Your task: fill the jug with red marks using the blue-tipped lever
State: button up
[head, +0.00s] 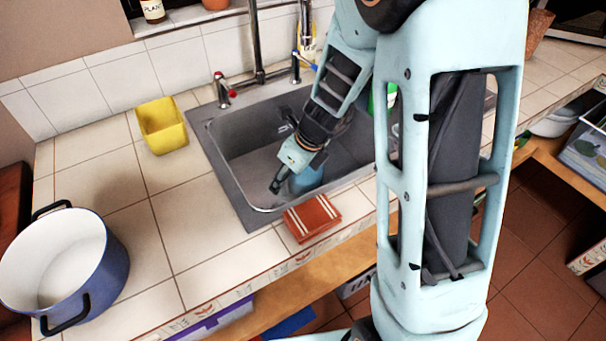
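The grey sink (237,167) is set in the tiled counter, with a tall dark tap (257,45) behind it. The blue-tipped lever (298,66) stands right of the tap, and a red-tipped lever (222,92) stands left of it. My gripper (282,180) reaches down into the sink. A blue rounded object (307,181) sits in the sink close beside the fingers, partly covered by my gripper. It may be the jug, but I see no red marks on it. Whether the fingers touch or hold it cannot be told; one dark finger shows clearly.
A yellow square container (162,126) stands left of the sink. A large blue pot (77,271), white inside, is at the front left. A folded red cloth (312,217) lies at the sink's front edge. The counter between pot and sink is clear. My arm hides the sink's right side.

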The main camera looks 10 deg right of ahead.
grip_shut()
jog(key=shift+r, duration=0.15)
dwell(0.5)
